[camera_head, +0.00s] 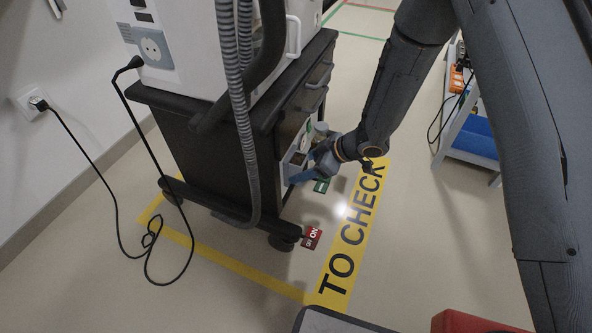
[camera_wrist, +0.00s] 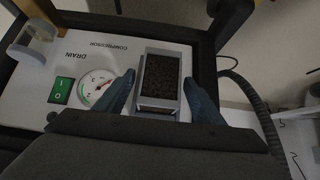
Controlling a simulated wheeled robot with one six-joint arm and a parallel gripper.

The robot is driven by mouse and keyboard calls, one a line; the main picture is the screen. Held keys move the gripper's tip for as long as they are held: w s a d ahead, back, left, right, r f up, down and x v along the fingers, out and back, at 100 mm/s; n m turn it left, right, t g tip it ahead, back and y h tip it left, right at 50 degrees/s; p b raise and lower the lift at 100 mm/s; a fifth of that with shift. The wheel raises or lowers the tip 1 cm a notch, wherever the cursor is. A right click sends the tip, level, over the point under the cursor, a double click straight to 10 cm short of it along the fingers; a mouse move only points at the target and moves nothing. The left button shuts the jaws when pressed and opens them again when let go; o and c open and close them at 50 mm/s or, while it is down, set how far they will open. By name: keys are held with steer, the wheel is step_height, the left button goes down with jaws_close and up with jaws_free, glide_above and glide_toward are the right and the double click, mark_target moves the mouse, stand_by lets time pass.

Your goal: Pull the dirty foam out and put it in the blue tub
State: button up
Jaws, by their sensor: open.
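The dirty foam (camera_wrist: 161,75) is a dark, speckled block in a light grey rectangular frame (camera_wrist: 157,116) on the white compressor panel. My gripper (camera_wrist: 159,79) is open in the wrist view, with one blue finger on each side of the frame. I cannot tell whether the fingers touch it. The blue tub (camera_head: 475,135) is on the lower part of a grey rack at the right.
The panel has a gauge (camera_wrist: 97,88) and a green switch (camera_wrist: 60,91) left of the foam. The ventilator cart (camera_head: 210,150) carries a hanging grey hose (camera_head: 240,120). A black cable (camera_head: 118,205) lies on the floor at left. Open floor lies between cart and rack.

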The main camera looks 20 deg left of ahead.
steer(key=shift+p, duration=0.35)
stand_by(0.3)
steer(key=shift+c, duration=0.3)
steer(key=c, duration=1.4)
steer(key=shift+d, duration=0.15)
steer(key=shift+s+d+p, duration=0.1)
steer(key=shift+d+p, duration=0.85)
steer(key=shift+d, duration=1.45)
